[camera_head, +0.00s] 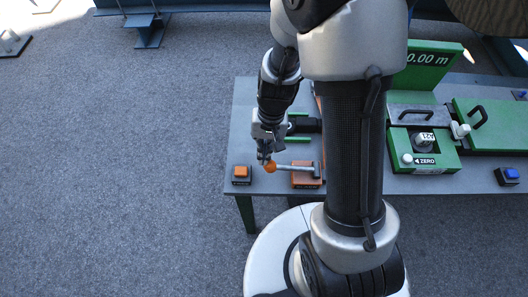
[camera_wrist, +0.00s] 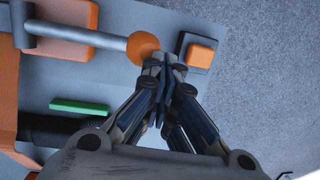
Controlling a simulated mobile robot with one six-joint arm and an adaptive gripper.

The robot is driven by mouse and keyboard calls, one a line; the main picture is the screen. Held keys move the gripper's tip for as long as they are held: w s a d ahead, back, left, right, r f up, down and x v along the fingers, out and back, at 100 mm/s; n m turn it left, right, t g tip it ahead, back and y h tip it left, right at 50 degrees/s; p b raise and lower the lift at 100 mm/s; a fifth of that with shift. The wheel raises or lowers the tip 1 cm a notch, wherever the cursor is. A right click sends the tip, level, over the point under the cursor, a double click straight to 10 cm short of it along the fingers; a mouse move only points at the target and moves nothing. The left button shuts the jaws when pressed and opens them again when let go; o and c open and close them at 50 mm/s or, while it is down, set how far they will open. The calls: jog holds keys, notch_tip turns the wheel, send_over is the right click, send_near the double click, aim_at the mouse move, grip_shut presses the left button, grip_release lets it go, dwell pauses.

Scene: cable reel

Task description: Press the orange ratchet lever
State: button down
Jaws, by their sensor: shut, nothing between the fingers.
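The orange ratchet lever has a round orange knob (camera_head: 270,166) on a grey rod (camera_head: 294,168) that runs to an orange base (camera_head: 306,179) near the table's front edge. In the wrist view the knob (camera_wrist: 142,47) sits at the upper middle, with the rod (camera_wrist: 85,35) reaching left. My gripper (camera_head: 264,157) is shut and empty, its fingertips right by the knob. In the wrist view my gripper's fingertips (camera_wrist: 164,63) overlap the knob's lower right edge; I cannot tell whether they touch it.
An orange button on a dark box (camera_head: 241,172) stands left of the knob; it also shows in the wrist view (camera_wrist: 201,55). A green measuring unit (camera_head: 426,160) and a blue button (camera_head: 511,174) are to the right on the grey table (camera_head: 244,112). Open floor lies left.

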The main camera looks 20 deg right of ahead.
jog(key=w+a+r+p, duration=0.1)
jog(key=r+p, duration=0.1)
jog(key=r, duration=0.4)
jog(key=w+a+r+p, duration=0.1)
jog(key=w+r+p, duration=0.1)
jog(key=r, duration=0.4)
jog(key=shift+a+p, duration=0.35)
jog(key=shift+p, duration=0.2)
jog(key=shift+w+r, duration=0.1)
